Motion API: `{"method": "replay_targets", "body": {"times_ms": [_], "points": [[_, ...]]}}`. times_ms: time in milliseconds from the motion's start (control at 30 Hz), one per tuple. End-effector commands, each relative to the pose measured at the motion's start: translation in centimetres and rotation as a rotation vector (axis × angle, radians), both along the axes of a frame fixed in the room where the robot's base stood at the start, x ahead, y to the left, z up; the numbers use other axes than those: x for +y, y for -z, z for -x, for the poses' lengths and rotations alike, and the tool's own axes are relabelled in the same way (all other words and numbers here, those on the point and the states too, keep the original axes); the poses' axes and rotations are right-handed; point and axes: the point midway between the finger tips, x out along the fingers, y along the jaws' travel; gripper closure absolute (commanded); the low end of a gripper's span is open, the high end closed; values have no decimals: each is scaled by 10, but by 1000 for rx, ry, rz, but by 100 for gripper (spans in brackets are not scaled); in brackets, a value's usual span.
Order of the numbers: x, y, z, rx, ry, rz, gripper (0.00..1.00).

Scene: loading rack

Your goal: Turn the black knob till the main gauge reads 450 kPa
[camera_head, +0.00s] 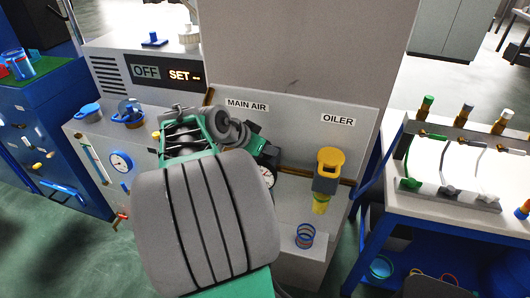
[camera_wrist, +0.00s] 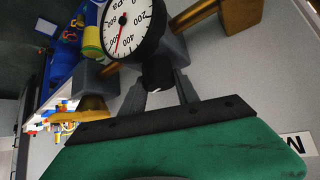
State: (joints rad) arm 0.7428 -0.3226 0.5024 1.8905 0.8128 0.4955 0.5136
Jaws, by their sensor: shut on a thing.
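The main gauge (camera_wrist: 135,25) has a white face and black rim, and it appears rotated in the wrist view. In the head view my gripper (camera_head: 262,152) is at the regulator under the MAIN AIR label (camera_head: 247,105). There my arm partly covers the gauge (camera_head: 268,176), and the knob is hidden.
A panel with another gauge (camera_head: 121,162) and blue valves is on the left. A white table (camera_head: 455,205) with hoses stands at right. Brass pipe (camera_wrist: 195,14) runs beside the gauge.

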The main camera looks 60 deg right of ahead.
Motion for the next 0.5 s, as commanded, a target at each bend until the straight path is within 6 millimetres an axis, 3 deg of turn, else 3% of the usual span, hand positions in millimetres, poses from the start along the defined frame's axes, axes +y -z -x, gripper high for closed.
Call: {"method": "replay_targets", "body": {"times_ms": [500], "points": [[-1,2,1,-2,-350,5,100]]}}
